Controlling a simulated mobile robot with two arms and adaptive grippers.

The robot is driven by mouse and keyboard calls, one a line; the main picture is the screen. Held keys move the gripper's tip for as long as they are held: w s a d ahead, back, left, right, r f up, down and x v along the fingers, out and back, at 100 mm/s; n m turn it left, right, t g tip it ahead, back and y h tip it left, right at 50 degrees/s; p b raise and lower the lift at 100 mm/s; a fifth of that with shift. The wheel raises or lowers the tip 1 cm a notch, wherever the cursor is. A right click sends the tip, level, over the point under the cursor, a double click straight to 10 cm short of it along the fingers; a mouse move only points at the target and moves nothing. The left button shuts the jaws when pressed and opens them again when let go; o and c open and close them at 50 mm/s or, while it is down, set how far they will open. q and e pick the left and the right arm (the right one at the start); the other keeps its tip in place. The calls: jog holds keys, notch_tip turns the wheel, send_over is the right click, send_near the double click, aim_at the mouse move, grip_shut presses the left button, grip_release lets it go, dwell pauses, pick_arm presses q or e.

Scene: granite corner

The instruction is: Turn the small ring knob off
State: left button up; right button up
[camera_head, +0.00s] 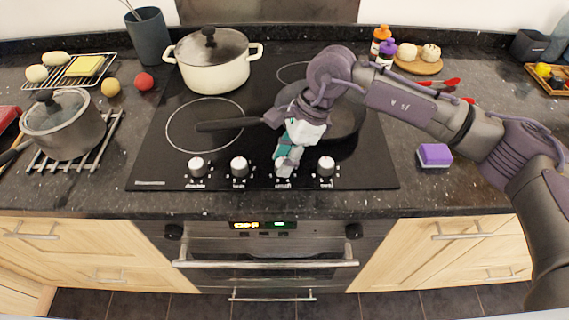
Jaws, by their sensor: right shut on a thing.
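My right arm comes in from the right, and my right gripper (287,163) points down at the front of the black cooktop (150,165). It is shut at the third place from the left in the row of knobs, on a knob that its fingers mostly hide. The far left knob (196,166), the second knob (240,166) and the far right knob (327,166) show beside it, pale and round. The labels under the knobs are too small to read. My left gripper is not in view.
A dark frying pan (232,124) stands on the cooktop, partly behind my right gripper and arm. A lidded cream pot (213,72) stands at the back left. A purple sponge (435,155) lies on the counter to the right. The front left burner (205,124) is bare.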

dwell(0.5)
jog(key=o, duration=1.2)
jog(key=shift+c, duration=0.2)
jog(key=shift+r, duration=0.1)
jog(key=v, duration=1.1)
jog(key=shift+r, duration=0.4)
jog(key=shift+w+d, duration=0.1)
jog(key=shift+d, duration=0.05)
